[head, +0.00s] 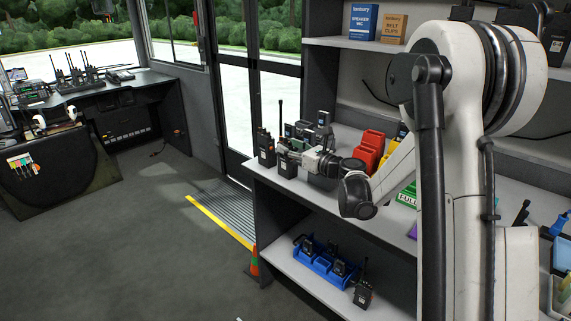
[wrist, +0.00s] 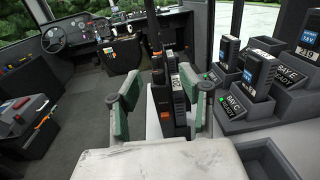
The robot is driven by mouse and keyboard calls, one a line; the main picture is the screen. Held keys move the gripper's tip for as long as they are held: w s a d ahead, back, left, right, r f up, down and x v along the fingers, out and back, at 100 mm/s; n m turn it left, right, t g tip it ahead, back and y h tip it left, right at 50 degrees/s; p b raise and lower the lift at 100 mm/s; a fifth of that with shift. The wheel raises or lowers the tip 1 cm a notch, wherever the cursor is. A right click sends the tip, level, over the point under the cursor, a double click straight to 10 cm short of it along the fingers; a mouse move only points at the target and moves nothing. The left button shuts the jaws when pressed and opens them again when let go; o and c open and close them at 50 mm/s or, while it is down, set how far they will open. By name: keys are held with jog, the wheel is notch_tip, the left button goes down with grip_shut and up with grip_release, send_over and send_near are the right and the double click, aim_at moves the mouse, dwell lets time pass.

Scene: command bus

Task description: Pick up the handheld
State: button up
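A black handheld radio with a tall antenna (head: 266,148) stands upright at the left end of the upper counter. In the wrist view a black handheld (wrist: 168,100) with an orange spot on its side shows in the gap between my fingers. My gripper (head: 291,152) has its green-padded fingers spread; they also show in the wrist view (wrist: 165,110). I cannot tell whether either finger touches the handheld. A second dark unit with a pale label (wrist: 186,84) shows beside it, partly behind the right finger.
Charger bays (wrist: 232,100) holding labelled black units stand to the right in the wrist view. Red bins (head: 368,149) stand behind my arm. A blue tray of radios (head: 326,264) is on the lower shelf. An orange cone (head: 254,262) stands on the floor; the aisle is clear.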

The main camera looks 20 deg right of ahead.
jog(key=x, duration=0.2)
jog(key=shift+w+a, duration=0.25)
jog(key=shift+w, duration=0.05)
grip_shut()
